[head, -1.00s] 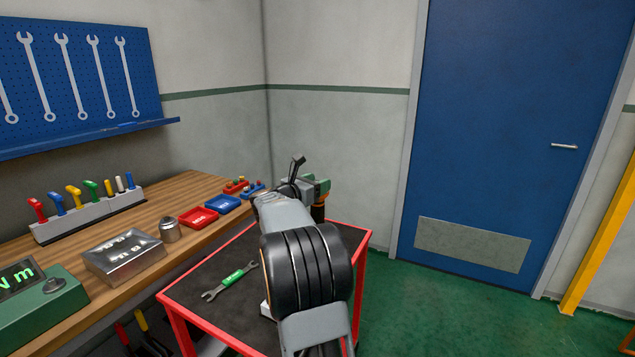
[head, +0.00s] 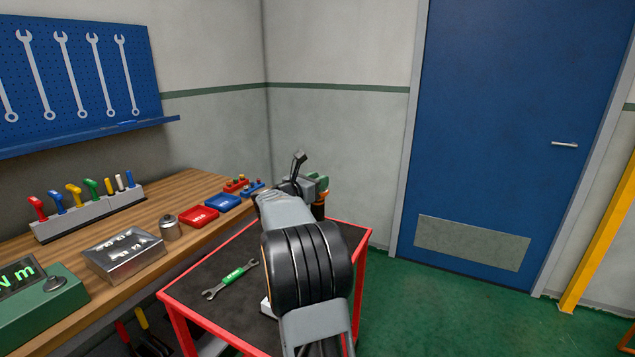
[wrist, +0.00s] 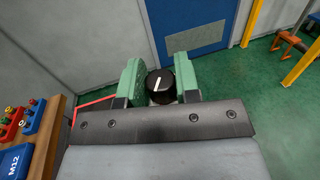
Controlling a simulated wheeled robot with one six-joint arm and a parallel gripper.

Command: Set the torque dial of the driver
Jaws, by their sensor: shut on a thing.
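The driver's torque dial (wrist: 161,84) shows in the wrist view as a round black knob with a white pointer line, nearly upright and leaning slightly right at its top. My gripper (wrist: 159,77) has its green fingers on the left and right of the knob, shut on it. In the head view my gripper (head: 320,184) is at the far end of the cart, partly behind my own arm. The driver (head: 319,211) shows there only as a small dark and orange part below the fingers; the rest is hidden.
A red-framed cart (head: 365,262) with a dark top carries a green-handled wrench (head: 232,277). The wooden bench (head: 172,198) at left holds red (head: 198,217) and blue (head: 222,204) trays and a metal box (head: 124,254). Green floor is open at right, before the blue door (head: 520,130).

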